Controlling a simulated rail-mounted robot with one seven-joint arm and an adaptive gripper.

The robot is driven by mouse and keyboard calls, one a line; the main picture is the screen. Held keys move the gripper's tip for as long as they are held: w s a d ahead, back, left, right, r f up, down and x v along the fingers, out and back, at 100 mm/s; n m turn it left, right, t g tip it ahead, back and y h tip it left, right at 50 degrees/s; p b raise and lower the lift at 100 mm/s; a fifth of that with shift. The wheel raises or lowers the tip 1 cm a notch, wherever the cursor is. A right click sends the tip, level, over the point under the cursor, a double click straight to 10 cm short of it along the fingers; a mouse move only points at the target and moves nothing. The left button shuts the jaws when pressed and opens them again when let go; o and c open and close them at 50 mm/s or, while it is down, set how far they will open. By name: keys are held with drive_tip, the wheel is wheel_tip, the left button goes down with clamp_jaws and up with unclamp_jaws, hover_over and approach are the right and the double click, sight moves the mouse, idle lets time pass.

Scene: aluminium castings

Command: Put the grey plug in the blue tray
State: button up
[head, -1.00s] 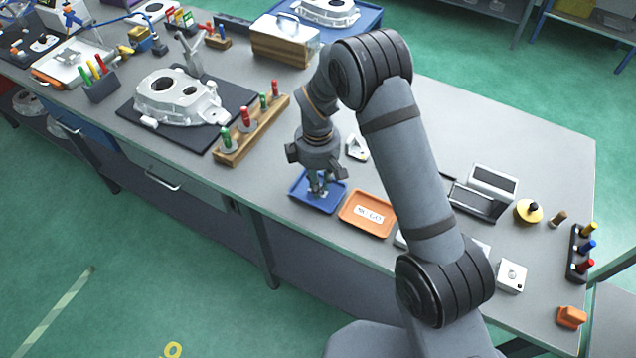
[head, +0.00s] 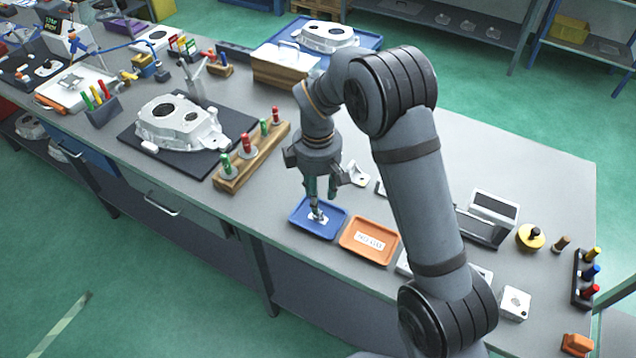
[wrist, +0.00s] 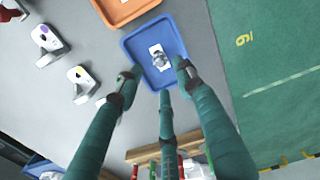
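The blue tray (head: 299,222) lies near the front edge of the bench, and it also shows in the wrist view (wrist: 178,40). The grey plug (wrist: 160,59) is inside the tray, over its white label; in the head view it is a small grey shape (head: 316,212) below the fingers. My gripper (head: 322,190) is above the tray. In the wrist view its green fingers (wrist: 156,80) are spread apart, with the plug beyond their tips and nothing held between them.
An orange tray (head: 347,245) with a white label sits just right of the blue tray. A wooden rack (head: 232,182) with red and green plugs stands to the left. White angled brackets (wrist: 82,82) stand on the bench behind the trays.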

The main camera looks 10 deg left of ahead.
wheel_tip(320, 180, up, 5)
drive_tip(key=shift+r, duration=0.2)
idle(0.3)
wheel_tip(320, 180, down, 13)
drive_tip(key=shift+p, duration=0.35)
drive_tip(key=shift+r, duration=2.15)
